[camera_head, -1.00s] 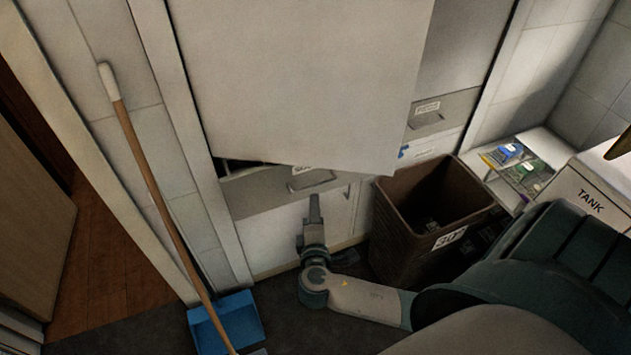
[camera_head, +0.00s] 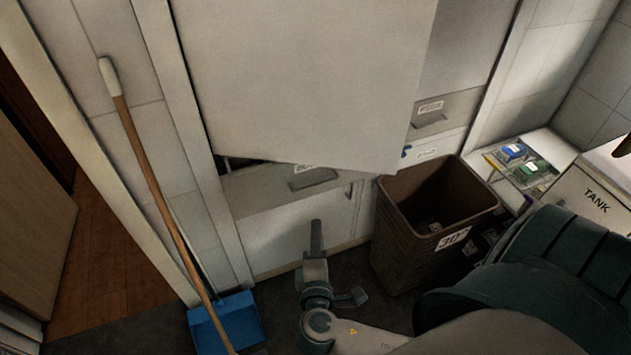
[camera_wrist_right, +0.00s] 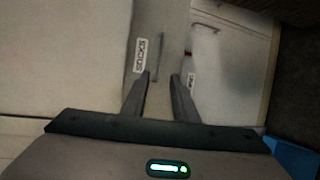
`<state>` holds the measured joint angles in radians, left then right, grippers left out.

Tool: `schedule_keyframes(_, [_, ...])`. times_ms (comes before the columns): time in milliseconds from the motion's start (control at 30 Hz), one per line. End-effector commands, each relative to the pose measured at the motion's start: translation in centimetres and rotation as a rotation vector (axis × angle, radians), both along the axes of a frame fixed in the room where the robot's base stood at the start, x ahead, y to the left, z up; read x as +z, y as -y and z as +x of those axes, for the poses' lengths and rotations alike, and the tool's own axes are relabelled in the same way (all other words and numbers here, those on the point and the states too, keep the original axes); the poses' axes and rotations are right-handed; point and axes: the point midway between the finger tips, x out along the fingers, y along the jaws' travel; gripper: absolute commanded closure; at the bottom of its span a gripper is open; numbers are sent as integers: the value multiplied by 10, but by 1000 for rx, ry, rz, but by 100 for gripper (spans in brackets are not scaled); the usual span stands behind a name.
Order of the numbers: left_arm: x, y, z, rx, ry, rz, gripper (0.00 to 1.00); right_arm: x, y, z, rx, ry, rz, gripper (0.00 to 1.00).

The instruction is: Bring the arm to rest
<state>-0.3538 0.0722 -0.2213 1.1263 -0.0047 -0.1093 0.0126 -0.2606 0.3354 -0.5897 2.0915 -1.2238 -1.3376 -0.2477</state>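My right gripper (camera_head: 316,235) is in front of the low white cabinet front (camera_head: 285,240), to the left of the brown bin. It points up in the picture and holds nothing that I can see. In the right wrist view its two fingers (camera_wrist_right: 160,85) stand apart with a gap between them, and labelled drawer fronts show beyond them. The right arm runs from the lower right of the head view. My left gripper is not in view.
A brown bin (camera_head: 393,232) stands right of the gripper. A blue dustpan (camera_head: 228,322) and a long wooden-handled broom (camera_head: 150,170) are at left. A large pale panel (camera_head: 300,80) hangs above. A TANK box (camera_head: 590,200) is at right.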

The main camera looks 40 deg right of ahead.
Motion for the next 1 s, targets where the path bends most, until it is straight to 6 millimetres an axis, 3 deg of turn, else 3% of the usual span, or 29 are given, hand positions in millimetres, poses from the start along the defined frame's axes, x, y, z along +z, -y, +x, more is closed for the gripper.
schedule_keyframes(300, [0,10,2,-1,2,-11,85,-2,0,1,2,-3,1,74])
schedule_keyframes(467, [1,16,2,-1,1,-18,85,-22,-5,4,24,-38,28,74])
schedule_keyframes(567, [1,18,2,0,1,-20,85,-53,-11,8,56,-88,72,74])
schedule_keyframes(667, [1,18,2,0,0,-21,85,-98,-22,9,95,-158,153,74])
schedule_keyframes(833, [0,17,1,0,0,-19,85,-197,-46,-4,152,-294,374,74])
schedule_keyframes(1000, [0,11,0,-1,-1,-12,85,-294,-78,-41,144,-393,693,74])
